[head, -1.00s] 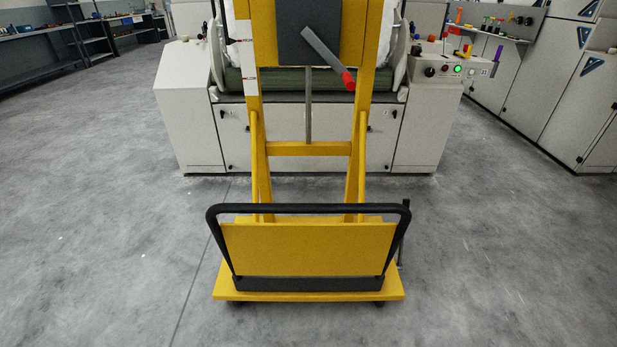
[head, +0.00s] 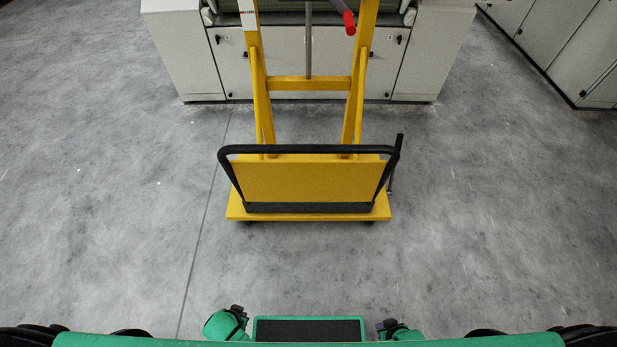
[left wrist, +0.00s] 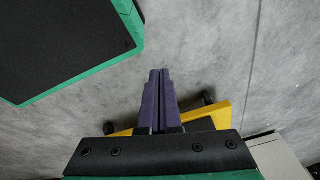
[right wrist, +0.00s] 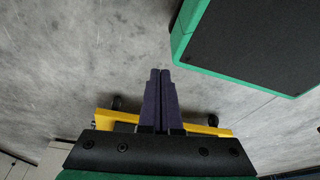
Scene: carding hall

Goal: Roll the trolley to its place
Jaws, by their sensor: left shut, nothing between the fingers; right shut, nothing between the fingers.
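The yellow trolley (head: 307,181) stands on the floor in the middle of the head view, its black push handle (head: 305,149) facing me. A tall yellow frame rises at its far side. Its base also shows in the left wrist view (left wrist: 222,116) and in the right wrist view (right wrist: 104,121), beyond the fingers. My left gripper (head: 238,310) and my right gripper (head: 387,325) are low in the head view, apart from the handle, with floor between. Both are shut and empty; the purple fingers are together in the left wrist view (left wrist: 160,75) and right wrist view (right wrist: 160,75).
A pale machine (head: 190,50) stands behind the trolley. Grey cabinets (head: 545,40) stand at the upper right. The grey floor (head: 90,200) is clear to the left and right of the trolley. A thin dark line (head: 203,235) runs along the floor to its left.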

